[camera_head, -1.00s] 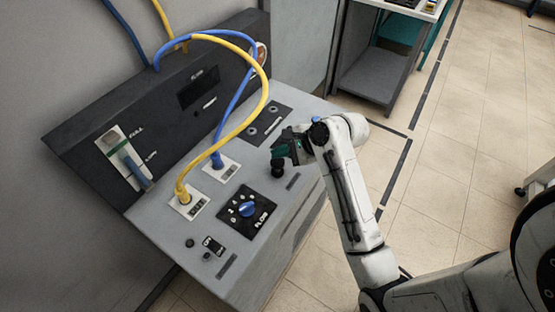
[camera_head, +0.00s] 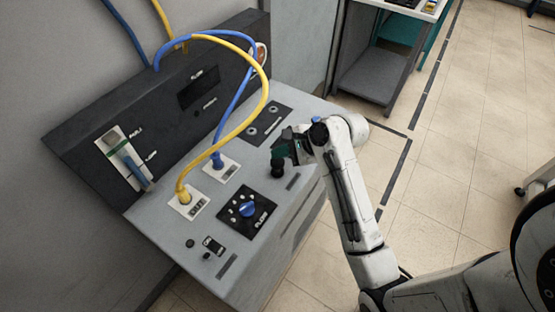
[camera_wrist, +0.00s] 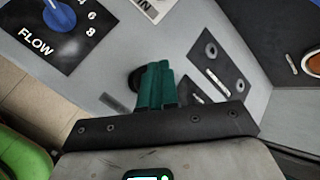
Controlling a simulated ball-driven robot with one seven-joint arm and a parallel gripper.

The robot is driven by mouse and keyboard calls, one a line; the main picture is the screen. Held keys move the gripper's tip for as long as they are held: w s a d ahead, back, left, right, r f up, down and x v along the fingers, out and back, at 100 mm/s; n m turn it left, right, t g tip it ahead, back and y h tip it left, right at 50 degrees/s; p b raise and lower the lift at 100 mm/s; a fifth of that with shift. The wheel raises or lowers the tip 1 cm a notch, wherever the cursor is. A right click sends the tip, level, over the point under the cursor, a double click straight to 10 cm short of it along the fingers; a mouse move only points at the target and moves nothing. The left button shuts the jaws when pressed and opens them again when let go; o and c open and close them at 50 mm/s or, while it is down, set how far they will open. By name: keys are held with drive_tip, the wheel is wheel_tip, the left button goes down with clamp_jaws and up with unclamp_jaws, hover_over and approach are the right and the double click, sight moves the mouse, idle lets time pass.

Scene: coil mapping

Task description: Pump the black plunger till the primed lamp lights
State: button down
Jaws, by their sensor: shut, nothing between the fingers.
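The black plunger (camera_head: 277,169) stands on the sloping grey console top (camera_head: 312,112), right of the blue hose's socket. My gripper (camera_head: 282,154) is over the plunger in the head view. In the wrist view, the teal fingers of my gripper (camera_wrist: 156,84) are closed together with nothing between them. The plunger (camera_wrist: 135,79) shows as a dark round shape partly hidden behind them. I cannot tell whether the fingers touch it. I cannot pick out the primed lamp or read its label, and no glowing lamp is clear.
A blue FLOW dial (camera_head: 246,209) sits left of the plunger. Yellow (camera_head: 265,95) and blue (camera_head: 238,97) hoses arch over the console. A level gauge (camera_head: 124,158) is on the dark upright panel. A plate with two round fittings (camera_head: 264,122) lies beyond the plunger.

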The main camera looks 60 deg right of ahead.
sight(279, 162)
drive_tip(key=shift+f, duration=1.95)
idle(1.6)
drive_tip(key=shift+r, duration=0.15)
drive_tip(key=shift+r+p, duration=1.9)
drive_tip(key=shift+p, duration=0.6)
drive_tip(key=shift+r, duration=2.45)
drive_tip(key=shift+a+f, duration=0.1)
